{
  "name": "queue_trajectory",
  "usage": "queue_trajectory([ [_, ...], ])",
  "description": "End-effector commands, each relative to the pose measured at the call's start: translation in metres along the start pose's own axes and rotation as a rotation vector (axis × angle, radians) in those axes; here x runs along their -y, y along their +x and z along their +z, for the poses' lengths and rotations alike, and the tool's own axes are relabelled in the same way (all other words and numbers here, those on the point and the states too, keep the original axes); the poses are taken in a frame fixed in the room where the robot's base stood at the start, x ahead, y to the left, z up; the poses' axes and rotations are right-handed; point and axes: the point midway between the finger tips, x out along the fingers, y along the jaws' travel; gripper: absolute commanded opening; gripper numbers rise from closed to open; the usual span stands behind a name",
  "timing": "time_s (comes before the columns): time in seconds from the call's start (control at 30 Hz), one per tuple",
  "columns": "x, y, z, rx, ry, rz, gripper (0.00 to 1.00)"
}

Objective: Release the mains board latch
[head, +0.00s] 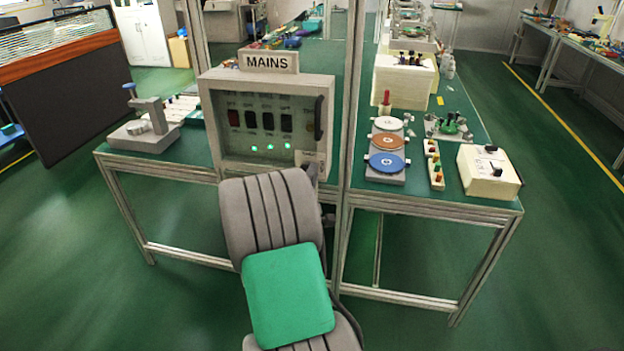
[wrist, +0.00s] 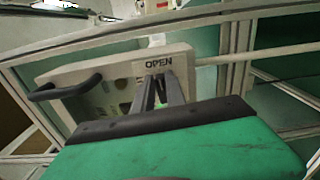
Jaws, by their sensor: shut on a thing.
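The mains board (head: 222,150) is a grey box under a "MAINS" sign (head: 268,62), with a see-through front over dark switches and several green lights. Its dark upright handle (head: 318,118) is at the front's right side and also shows in the wrist view (wrist: 64,88). In the wrist view, my gripper (wrist: 164,78) reaches the board beside an "OPEN" label (wrist: 158,64). Its dark fingers are close together, shut on the latch at the board's lower right corner. The fingertips hide most of the latch. In the head view my arm hides the gripper.
The board stands on a green-topped bench (head: 205,150) behind a metal post (head: 347,150). A grey stand (head: 145,135) is to the left. Lapping plates (head: 386,162) and a cream control box (head: 488,172) are to the right. The floor on both sides is clear.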

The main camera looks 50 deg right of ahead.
Motion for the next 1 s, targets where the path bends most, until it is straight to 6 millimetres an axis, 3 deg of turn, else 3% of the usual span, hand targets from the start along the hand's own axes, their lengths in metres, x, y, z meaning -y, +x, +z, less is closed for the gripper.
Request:
queue_trajectory([
  [0.7,0.0015,-0.0001,0.0,0.0,0.078,-0.001,0.0],
  [0.73,0.0015,-0.0001,0.0,0.0,0.078,-0.001,0.18],
  [1.0,0.0015,-0.0001,0.0,0.0,0.077,0.0,0.38],
])
